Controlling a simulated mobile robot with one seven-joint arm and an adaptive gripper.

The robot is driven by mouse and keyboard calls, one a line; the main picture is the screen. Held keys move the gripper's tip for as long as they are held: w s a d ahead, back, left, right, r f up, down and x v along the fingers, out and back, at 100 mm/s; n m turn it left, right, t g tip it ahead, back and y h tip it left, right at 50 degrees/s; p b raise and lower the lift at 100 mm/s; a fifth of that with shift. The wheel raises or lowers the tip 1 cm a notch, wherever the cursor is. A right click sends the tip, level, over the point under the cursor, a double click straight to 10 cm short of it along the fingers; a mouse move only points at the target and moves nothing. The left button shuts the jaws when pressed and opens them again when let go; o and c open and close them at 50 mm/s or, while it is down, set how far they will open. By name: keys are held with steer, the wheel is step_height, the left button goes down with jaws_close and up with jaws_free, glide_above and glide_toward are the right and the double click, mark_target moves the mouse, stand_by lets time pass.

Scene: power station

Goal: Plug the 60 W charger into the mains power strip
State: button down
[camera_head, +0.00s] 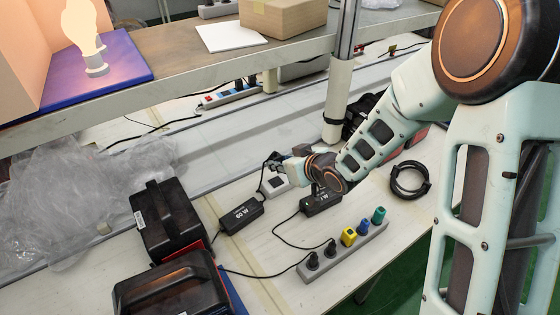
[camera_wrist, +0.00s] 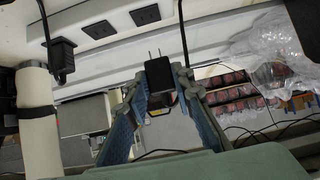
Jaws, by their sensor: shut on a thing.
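My gripper (camera_head: 284,166) is at the middle of the bench, above a small white socket block (camera_head: 276,186). It is shut on a black plug (camera_wrist: 160,75), whose two prongs point up in the wrist view, clear of any socket. The black charger (camera_head: 241,214) on the left lies on the bench; its upside-down label seems to read 60 W, and a cord runs from it towards my gripper. A second charger (camera_head: 320,201) lies to its right. A grey power strip (camera_head: 362,255) at the front holds several plugs. The wrist view shows a pale strip with dark sockets (camera_wrist: 145,15).
Two black cases (camera_head: 165,218) and clear plastic wrap (camera_head: 80,200) occupy the left. A coiled black cable (camera_head: 409,181) lies at the right. A post (camera_head: 338,100) rises behind my gripper beside the upper shelf (camera_head: 180,60). Another strip (camera_head: 228,97) lies under the shelf.

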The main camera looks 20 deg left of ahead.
steer(key=shift+f+b, duration=1.7)
steer(key=shift+f, duration=0.6)
steer(key=shift+f, duration=0.2)
steer(key=shift+f+b, duration=0.5)
steer(key=shift+b, duration=0.15)
steer(key=shift+f, duration=0.2)
steer(key=c, duration=1.6)
jaws_free()
steer(key=v, duration=1.2)
steer(key=shift+d, duration=0.1)
